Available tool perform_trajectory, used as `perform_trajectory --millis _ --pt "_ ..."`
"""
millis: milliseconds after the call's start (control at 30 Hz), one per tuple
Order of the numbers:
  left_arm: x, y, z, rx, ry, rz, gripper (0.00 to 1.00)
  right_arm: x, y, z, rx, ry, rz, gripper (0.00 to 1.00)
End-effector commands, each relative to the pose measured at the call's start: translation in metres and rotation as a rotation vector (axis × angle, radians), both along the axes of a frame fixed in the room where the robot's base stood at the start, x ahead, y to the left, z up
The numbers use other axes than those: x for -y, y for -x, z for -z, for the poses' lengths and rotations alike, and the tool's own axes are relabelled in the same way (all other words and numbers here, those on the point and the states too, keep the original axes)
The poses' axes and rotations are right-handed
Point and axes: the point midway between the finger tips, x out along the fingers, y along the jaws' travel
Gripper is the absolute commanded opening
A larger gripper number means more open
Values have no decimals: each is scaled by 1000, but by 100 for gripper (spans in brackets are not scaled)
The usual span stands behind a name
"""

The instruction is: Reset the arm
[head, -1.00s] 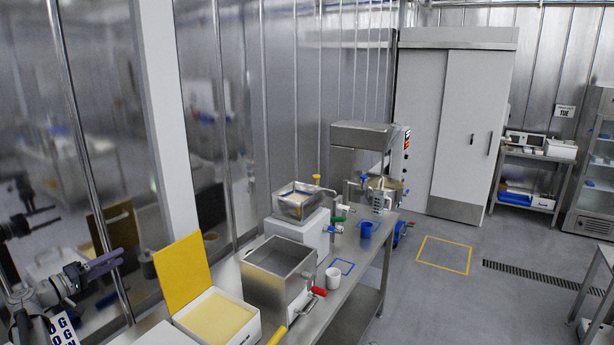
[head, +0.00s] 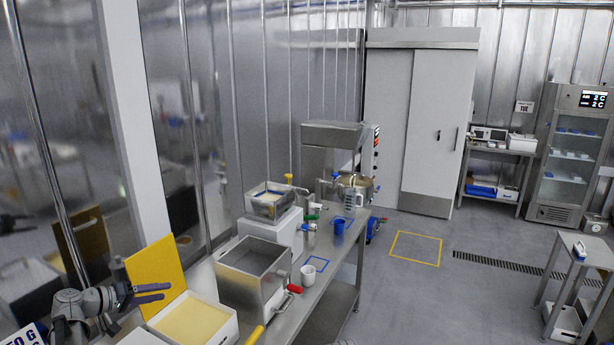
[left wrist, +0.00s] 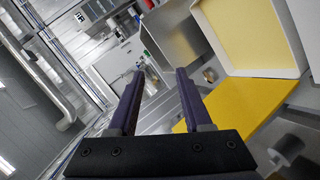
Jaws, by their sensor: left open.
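My left gripper (head: 152,292) is at the lower left of the head view, in front of the raised yellow lid and left of the white box. Its two dark fingers are apart with nothing between them. In the left wrist view the open fingers (left wrist: 158,100) point toward the steel bench, with empty space between them. My right gripper shows in neither view.
A white box (head: 226,324) with yellow contents and a yellow lid (head: 150,268) stands by the gripper. Beyond are a steel hopper (head: 252,272), a white cup (head: 308,274) and a blue cup (head: 339,226) on the bench. The floor to the right (head: 400,290) is largely clear.

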Motion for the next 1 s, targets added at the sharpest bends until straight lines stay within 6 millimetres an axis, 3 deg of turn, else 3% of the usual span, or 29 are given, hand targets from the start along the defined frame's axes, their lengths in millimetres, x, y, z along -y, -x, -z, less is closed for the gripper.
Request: perform_trajectory --millis 33,200,300,400,600,833,900,1000 --pt "40 5 13 -56 -33 48 50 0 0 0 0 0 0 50" --pt "151 34 64 -283 -209 195 50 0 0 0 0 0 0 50" --pt "206 65 91 -411 -349 271 50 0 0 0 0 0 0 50" --pt "242 95 110 -507 -490 323 50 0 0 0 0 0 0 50" --pt "276 143 129 -621 -728 372 50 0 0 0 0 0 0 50" --pt "293 183 135 -676 -953 386 50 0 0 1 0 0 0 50" --pt "307 183 159 -674 -964 425 50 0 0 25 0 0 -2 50" --pt "326 191 178 -671 -996 476 50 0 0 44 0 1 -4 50"
